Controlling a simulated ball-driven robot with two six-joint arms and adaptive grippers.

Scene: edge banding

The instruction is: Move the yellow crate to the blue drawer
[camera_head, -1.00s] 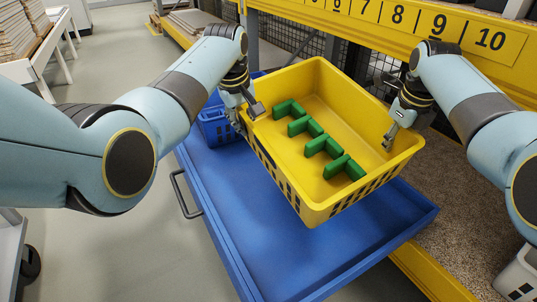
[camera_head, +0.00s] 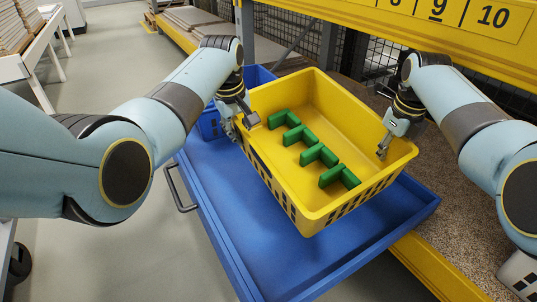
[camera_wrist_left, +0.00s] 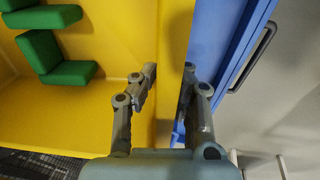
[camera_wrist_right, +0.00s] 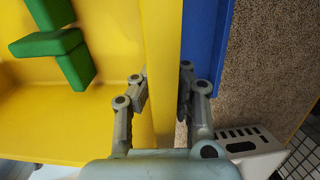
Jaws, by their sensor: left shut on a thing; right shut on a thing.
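The yellow crate (camera_head: 325,200) is held between my two grippers over the open blue drawer (camera_head: 230,225). Several green L-shaped pieces (camera_head: 318,154) lie in a row on its floor. My left gripper (camera_head: 240,122) is shut on the crate's left wall; the left wrist view (camera_wrist_left: 168,95) shows a finger on each side of the wall. My right gripper (camera_head: 384,148) is shut on the crate's right wall, also with a finger on each side in the right wrist view (camera_wrist_right: 162,95). The crate hides part of the drawer, and I cannot tell whether its base touches the drawer floor.
A blue bin (camera_head: 210,122) stands at the drawer's back left, close to the crate. The drawer's handle (camera_head: 178,190) sticks out on the left. A yellow numbered shelf beam (camera_head: 450,22) crosses behind. A speckled surface (camera_head: 455,220) lies to the right.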

